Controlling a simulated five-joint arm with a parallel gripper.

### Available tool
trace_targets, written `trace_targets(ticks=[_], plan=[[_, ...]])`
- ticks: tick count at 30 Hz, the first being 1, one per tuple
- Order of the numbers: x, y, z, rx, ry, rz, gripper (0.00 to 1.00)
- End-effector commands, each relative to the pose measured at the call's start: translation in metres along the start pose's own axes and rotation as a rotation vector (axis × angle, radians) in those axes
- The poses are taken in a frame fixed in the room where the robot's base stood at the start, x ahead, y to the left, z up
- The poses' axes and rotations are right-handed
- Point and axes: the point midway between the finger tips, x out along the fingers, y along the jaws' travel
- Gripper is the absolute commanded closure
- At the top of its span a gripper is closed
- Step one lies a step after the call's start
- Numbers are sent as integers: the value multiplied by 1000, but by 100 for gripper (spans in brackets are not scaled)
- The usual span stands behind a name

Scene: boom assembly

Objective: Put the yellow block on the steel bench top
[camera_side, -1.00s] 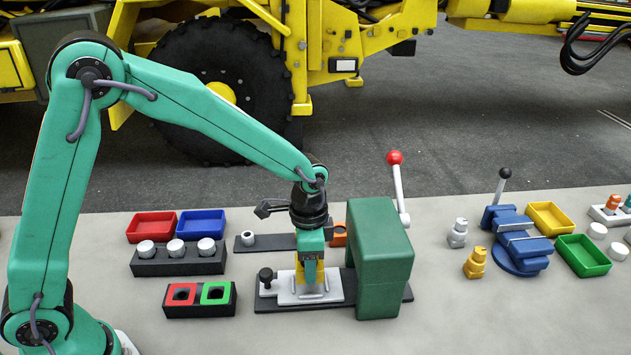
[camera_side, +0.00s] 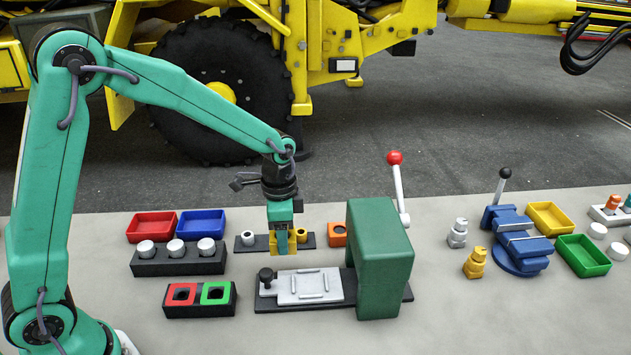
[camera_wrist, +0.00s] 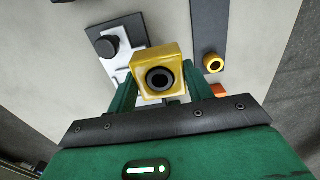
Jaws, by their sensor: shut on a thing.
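The yellow block (camera_wrist: 146,57) has a round dark hole in its face and sits between my fingers in the wrist view. In the side view the yellow block (camera_side: 272,245) shows on both sides of the fingers. My gripper (camera_side: 282,248) is shut on it and holds it up, clear of the ridged silver plate (camera_side: 308,287) of the green press (camera_side: 378,240). The grey bench top (camera_side: 460,315) spreads around all of these; its bare surface also shows in the wrist view (camera_wrist: 50,60).
A dark strip (camera_side: 261,247) with small rings lies behind my gripper. An orange block (camera_side: 337,236) stands right of it. A black rack (camera_side: 180,264) with white pegs and a red-and-green socket block (camera_side: 199,299) are at left. The front bench is clear.

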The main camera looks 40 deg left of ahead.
Motion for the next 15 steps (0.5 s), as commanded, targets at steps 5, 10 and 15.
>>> trace_targets(ticks=[5,10,15], plan=[[-5,-19,19,-3,2,-1,71],[-6,-23,24,0,1,-1,71],[-5,-23,24,1,1,-1,71]])
